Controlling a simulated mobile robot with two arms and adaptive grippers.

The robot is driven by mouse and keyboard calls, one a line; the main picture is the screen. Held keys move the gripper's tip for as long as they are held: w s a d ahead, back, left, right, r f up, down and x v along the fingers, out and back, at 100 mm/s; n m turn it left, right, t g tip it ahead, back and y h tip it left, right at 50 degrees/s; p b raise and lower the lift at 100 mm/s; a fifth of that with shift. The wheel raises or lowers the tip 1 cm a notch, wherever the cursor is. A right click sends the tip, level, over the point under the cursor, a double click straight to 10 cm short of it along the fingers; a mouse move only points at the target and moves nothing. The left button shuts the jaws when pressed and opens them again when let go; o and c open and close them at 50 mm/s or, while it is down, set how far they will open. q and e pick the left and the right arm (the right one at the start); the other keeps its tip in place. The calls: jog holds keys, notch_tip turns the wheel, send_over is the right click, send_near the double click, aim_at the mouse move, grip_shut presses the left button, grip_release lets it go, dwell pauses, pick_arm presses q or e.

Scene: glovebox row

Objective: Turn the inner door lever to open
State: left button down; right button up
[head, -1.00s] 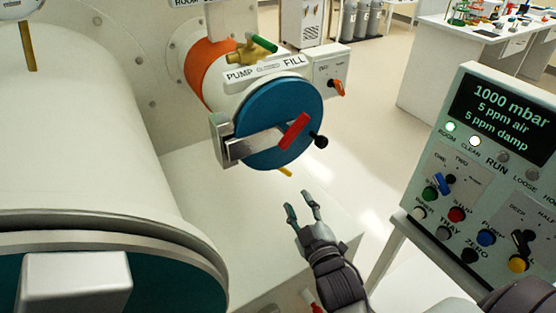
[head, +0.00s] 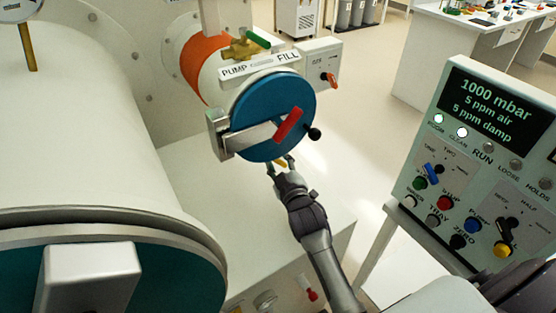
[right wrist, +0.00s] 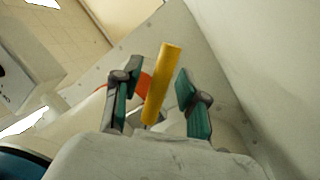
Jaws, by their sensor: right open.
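A yellow lever (head: 281,163) sticks out below the blue round door (head: 265,140) of the small white chamber. In the right wrist view the yellow lever (right wrist: 161,85) stands slightly tilted between my fingers, with a gap on each side. My right gripper (head: 281,165) is open just under the blue door; its green-padded fingertips also show in the right wrist view (right wrist: 157,85). A red handle (head: 288,125) lies slanted across the blue door's metal bar. Whether the yellow lever is the inner door's cannot be told. My left gripper is out of view.
A large white cylinder (head: 75,130) fills the left side. A control panel (head: 480,160) reading 1000 mbar stands at the right. The chamber has an orange collar (head: 205,62) and a green-handled valve (head: 250,44). A black knob (head: 314,133) juts from the blue door's right edge.

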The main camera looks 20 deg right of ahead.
grip_shut()
dwell(0.5)
jog(key=n, duration=0.1)
jog(key=d+r+n, duration=0.1)
jog(key=n, duration=0.1)
jog(key=shift+d+r+t, duration=0.3)
jog(key=shift+w+d+r+n+t, duration=0.1)
jog(key=shift+d+r+n+t, duration=0.1)
jog(key=shift+r+n, duration=0.4)
jog(key=shift+d+r+n+t, duration=0.15)
jog(key=shift+r+n, duration=0.05)
jog(key=shift+n, duration=0.65)
jog(key=shift+w+d+r+n+t, duration=0.1)
jog(key=shift+d+r+n+t, duration=0.1)
jog(key=shift+r+n, duration=0.4)
jog(key=shift+f, duration=0.15)
grip_release()
